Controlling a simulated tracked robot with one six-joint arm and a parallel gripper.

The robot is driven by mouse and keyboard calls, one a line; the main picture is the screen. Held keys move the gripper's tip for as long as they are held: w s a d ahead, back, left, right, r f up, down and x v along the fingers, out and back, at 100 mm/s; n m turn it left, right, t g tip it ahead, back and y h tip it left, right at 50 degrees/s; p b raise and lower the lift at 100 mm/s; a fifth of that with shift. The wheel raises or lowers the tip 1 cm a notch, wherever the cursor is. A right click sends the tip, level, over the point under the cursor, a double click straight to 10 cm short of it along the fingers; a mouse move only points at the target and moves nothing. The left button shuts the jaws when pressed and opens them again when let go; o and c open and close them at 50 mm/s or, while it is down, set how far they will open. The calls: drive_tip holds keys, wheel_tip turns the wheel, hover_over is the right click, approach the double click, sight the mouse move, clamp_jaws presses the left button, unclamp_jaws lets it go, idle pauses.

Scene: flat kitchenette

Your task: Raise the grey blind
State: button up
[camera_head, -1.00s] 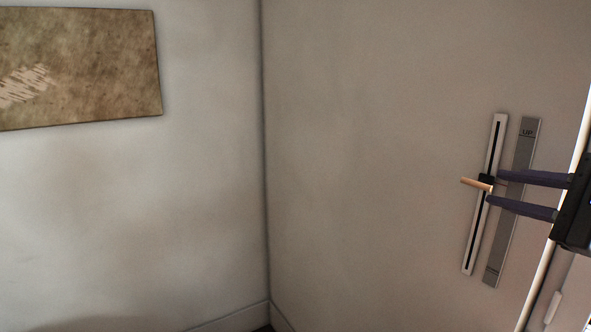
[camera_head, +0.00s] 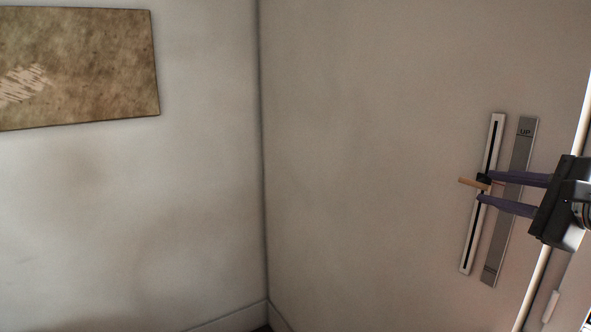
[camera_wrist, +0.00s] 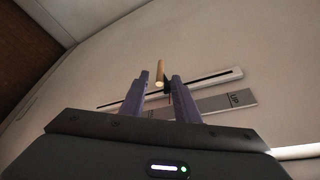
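The blind's control is a white slider track (camera_head: 470,240) with a dark slot on the right wall. A black slider block with a tan peg handle (camera_head: 470,182) sits on it, somewhat above the middle. A grey strip (camera_head: 511,200) marked UP at its top runs beside the track. My gripper (camera_head: 481,189) reaches in from the right, its two purple fingers apart, with tips close to the slider. In the wrist view the tan peg (camera_wrist: 159,74) stands between and just beyond the fingertips (camera_wrist: 160,78). Contact cannot be told. The grey blind itself is not visible.
A brown textured picture (camera_head: 80,70) hangs on the left wall. A pale vertical edge (camera_head: 545,260) runs along the right, near my arm. The wall left of the track is clear up to the corner.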

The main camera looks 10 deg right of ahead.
sight(469, 183)
drive_tip(key=x, duration=0.9)
drive_tip(key=shift+w, duration=0.35)
drive_tip(key=shift+f, duration=0.1)
clamp_jaws()
